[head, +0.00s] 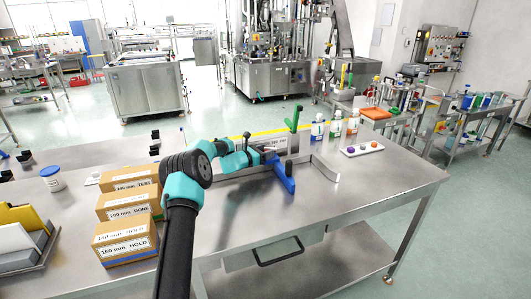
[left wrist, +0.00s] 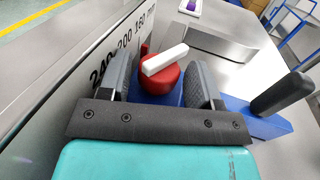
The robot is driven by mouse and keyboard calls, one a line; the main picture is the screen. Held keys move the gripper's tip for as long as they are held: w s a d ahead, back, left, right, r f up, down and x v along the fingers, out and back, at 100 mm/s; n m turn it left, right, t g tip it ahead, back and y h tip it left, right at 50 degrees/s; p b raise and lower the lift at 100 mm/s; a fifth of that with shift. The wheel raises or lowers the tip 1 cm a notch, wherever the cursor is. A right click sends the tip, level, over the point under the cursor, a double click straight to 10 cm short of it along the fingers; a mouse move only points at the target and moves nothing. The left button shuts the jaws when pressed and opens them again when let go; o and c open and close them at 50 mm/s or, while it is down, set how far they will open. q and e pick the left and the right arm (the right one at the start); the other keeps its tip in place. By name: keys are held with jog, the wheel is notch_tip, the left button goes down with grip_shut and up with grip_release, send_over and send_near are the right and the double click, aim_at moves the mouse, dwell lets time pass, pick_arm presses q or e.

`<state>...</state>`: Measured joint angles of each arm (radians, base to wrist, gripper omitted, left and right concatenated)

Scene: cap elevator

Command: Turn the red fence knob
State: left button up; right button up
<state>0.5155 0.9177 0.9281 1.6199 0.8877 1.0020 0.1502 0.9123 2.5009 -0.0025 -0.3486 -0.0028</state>
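The red knob (left wrist: 158,80) with a white bar across its top shows in the left wrist view, on a blue block. My left gripper (left wrist: 163,78) has one dark finger on each side of the knob, spread apart, with narrow gaps; I cannot tell whether either finger touches it. In the head view my left gripper (head: 262,157) is at the blue fence mechanism (head: 280,174) on the steel table, and the knob is hidden there. My right gripper is in neither view.
A black handle (left wrist: 283,93) stands to the right of the knob. A numbered scale plate (left wrist: 122,45) runs along the left. On the table are labelled cartons (head: 126,235), a green upright lever (head: 295,118), small bottles (head: 335,125) and a white tray (head: 362,149). The table's right part is clear.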

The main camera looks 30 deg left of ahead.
pick_arm(q)
jog(key=shift+o, duration=0.6)
jog(key=shift+n+t+y, duration=0.3)
jog(key=shift+n+y, duration=0.2)
jog(key=shift+y, duration=0.2)
jog(key=shift+d+n+t+y, duration=0.15)
jog(key=shift+n+t+y, duration=0.15)
jog(key=shift+n+y, duration=0.85)
jog(key=shift+s+y, duration=0.1)
jog(key=shift+y, duration=0.65)
